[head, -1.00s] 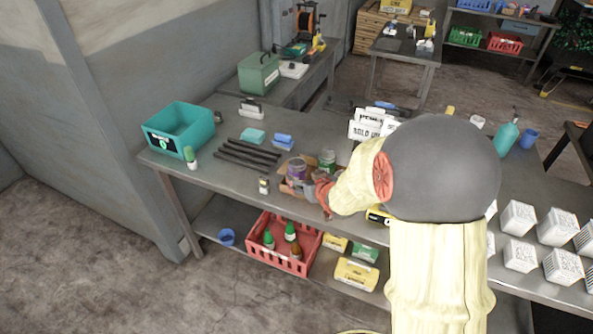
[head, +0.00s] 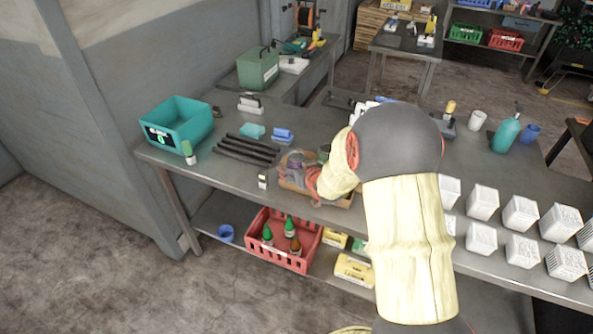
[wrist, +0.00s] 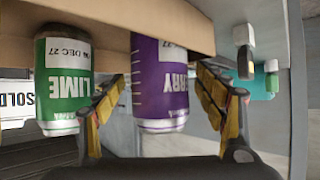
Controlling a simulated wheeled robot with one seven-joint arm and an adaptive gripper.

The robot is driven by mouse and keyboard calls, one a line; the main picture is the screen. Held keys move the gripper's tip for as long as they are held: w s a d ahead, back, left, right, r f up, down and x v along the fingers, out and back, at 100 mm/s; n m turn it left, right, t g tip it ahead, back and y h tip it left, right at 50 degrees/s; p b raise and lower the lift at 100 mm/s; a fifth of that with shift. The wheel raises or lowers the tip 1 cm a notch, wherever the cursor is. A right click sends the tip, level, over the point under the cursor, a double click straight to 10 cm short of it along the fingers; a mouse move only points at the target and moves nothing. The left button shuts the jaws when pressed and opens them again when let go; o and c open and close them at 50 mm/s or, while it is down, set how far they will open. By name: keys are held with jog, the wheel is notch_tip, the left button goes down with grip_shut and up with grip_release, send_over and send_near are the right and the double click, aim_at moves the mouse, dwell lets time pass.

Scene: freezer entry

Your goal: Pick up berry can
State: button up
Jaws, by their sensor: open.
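The purple berry can (wrist: 163,90), its label partly reading "RRY", appears upside down in the wrist view. It stands between the two spread fingers of my gripper (wrist: 162,100), which is open. I cannot tell whether either finger touches it. In the head view the berry can (head: 296,162) stands in a shallow cardboard tray (head: 290,187) on the workbench, with my gripper (head: 312,180) at it, partly hidden by my arm. The green lime can (wrist: 63,85) is beside the left finger in the wrist view.
A small white-labelled bottle (head: 263,180) stands just left of the tray. Black bars (head: 244,150) and a teal bin (head: 178,125) lie farther left on the bench. White printed cubes (head: 520,213) fill the right side. A red crate (head: 283,243) is on the shelf below.

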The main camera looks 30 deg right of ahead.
jog(key=shift+c, duration=0.8)
jog(key=c, duration=1.4)
jog(key=shift+r, duration=0.1)
jog(key=shift+c, duration=0.3)
